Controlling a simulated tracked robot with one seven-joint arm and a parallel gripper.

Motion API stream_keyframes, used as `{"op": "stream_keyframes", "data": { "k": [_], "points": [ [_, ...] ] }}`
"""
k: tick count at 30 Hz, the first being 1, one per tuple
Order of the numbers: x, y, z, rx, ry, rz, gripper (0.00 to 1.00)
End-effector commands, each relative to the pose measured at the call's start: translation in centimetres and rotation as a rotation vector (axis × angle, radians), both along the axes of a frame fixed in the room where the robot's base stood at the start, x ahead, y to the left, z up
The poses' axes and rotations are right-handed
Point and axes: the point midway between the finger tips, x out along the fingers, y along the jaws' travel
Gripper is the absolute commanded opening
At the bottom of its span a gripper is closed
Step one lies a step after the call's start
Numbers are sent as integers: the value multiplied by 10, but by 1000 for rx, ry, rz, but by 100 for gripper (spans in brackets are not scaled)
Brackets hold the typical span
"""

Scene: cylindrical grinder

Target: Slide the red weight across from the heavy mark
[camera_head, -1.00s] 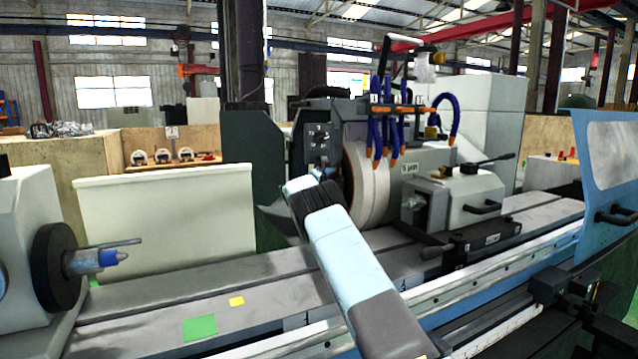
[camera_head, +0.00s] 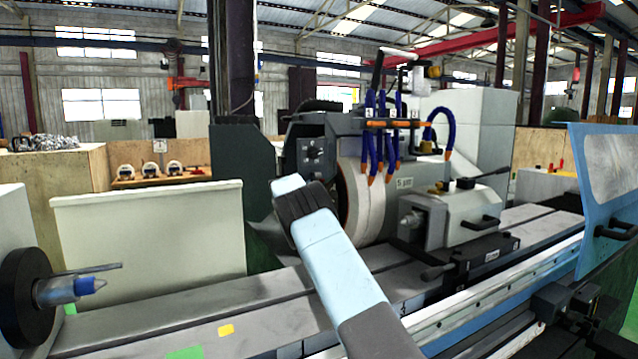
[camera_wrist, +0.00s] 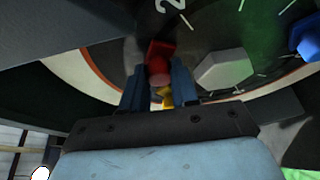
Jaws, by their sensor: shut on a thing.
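The red weight (camera_wrist: 159,50) shows in the wrist view as a small red block with a rounded near end. It lies between the two blue-grey fingers of my gripper (camera_wrist: 158,76), which are closed on it. It is over or against a dark dial-like disc (camera_wrist: 115,40) with white tick marks and a figure 2. I cannot tell whether the weight touches the disc. No mark labelled heavy can be made out. In the head view my forearm ends in front of the grinding wheel (camera_head: 366,200), and the gripper and weight are hidden there.
On the disc beside the weight are a grey hexagonal piece (camera_wrist: 223,69) and a blue piece (camera_wrist: 305,38). A yellow piece (camera_wrist: 166,97) shows between my fingers. In the head view, the machine bed (camera_head: 150,325), spindle (camera_head: 75,287) and tailstock (camera_head: 450,215) surround my arm.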

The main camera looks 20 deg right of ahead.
Motion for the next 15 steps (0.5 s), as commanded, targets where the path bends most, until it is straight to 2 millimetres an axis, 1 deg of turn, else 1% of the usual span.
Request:
{"op": "stream_keyframes", "data": {
  "k": [1,10,11,15],
  "points": [
    [0,-3,-3,1,3,-4,0],
    [0,2,-3,0,3,0,0],
    [0,2,-3,0,3,0,31],
    [0,3,-3,0,2,0,44]
  ]
}}
